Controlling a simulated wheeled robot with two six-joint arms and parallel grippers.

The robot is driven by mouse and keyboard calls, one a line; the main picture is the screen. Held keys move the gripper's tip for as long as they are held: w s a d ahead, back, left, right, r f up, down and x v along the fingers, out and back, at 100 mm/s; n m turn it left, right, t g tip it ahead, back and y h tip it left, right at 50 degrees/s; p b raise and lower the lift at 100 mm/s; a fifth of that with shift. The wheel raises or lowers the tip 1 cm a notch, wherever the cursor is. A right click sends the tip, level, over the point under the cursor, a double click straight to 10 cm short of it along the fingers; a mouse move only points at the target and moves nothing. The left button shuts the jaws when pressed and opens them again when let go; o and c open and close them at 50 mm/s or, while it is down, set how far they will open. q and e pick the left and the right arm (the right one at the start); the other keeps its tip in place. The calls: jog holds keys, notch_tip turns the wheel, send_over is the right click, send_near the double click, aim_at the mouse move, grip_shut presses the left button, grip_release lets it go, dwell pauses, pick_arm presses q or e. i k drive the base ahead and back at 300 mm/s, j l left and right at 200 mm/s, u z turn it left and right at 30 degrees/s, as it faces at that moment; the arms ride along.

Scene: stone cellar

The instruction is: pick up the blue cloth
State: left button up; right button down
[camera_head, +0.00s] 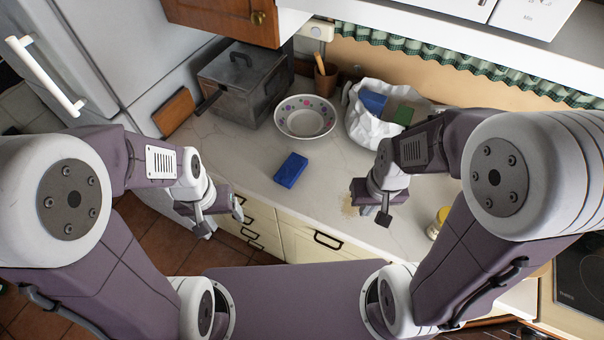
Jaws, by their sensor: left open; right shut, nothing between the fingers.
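A blue folded piece (291,169), which looks like the blue cloth, lies on the pale worktop (245,158) in the middle of the head view. Another blue item (373,103) sits inside a white bag (358,127) further back; I cannot tell what it is. My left gripper (238,208) is open and empty, left of the folded piece and near the worktop's front edge. My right gripper (372,209) is shut and empty, right of the folded piece and apart from it.
A patterned bowl (305,133) and a grey metal box (236,92) stand behind the blue piece. A green item (403,115) is in the bag. A yellow-lidded jar (440,221) stands at the right. A light stain or crumbs (349,207) mark the worktop. The space around the blue piece is clear.

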aim_at(287, 175)
jog(key=j+z, duration=0.15)
jog(key=z, duration=0.35)
jog(key=j+z, duration=0.2)
jog(key=z, duration=0.25)
jog(key=j+z, duration=0.2)
jog(key=z, duration=0.3)
